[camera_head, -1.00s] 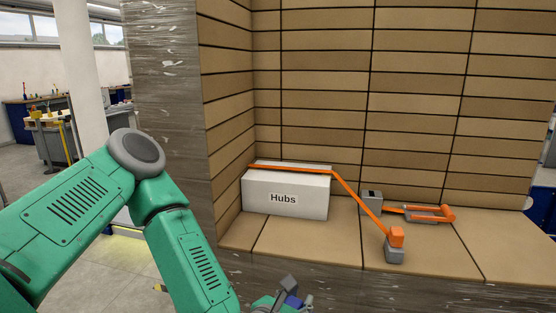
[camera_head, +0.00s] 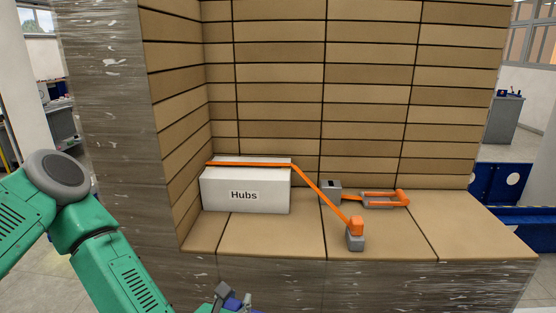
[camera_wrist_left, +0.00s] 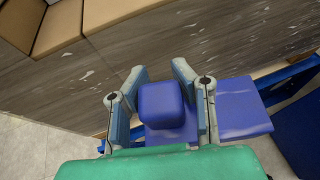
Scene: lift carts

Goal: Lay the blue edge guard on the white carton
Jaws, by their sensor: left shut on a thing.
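The white carton (camera_head: 246,192), labelled "Hubs", stands on the tan box ledge against the box wall. An orange strap (camera_head: 320,194) lies over its top and runs down to the right to an orange and grey buckle end (camera_head: 355,234). My left gripper (camera_head: 233,299) is at the bottom edge of the head view, below and in front of the ledge, apart from the carton. In the left wrist view its fingers are shut on the blue edge guard (camera_wrist_left: 163,106), whose blue block shows between them. My right gripper is in neither view.
A grey and orange ratchet piece (camera_head: 384,199) lies on the ledge right of the carton. The ledge's right part (camera_head: 455,229) is bare. Wrapped grey sides (camera_head: 410,282) form its front. Blue carts (camera_head: 502,184) stand at the far right.

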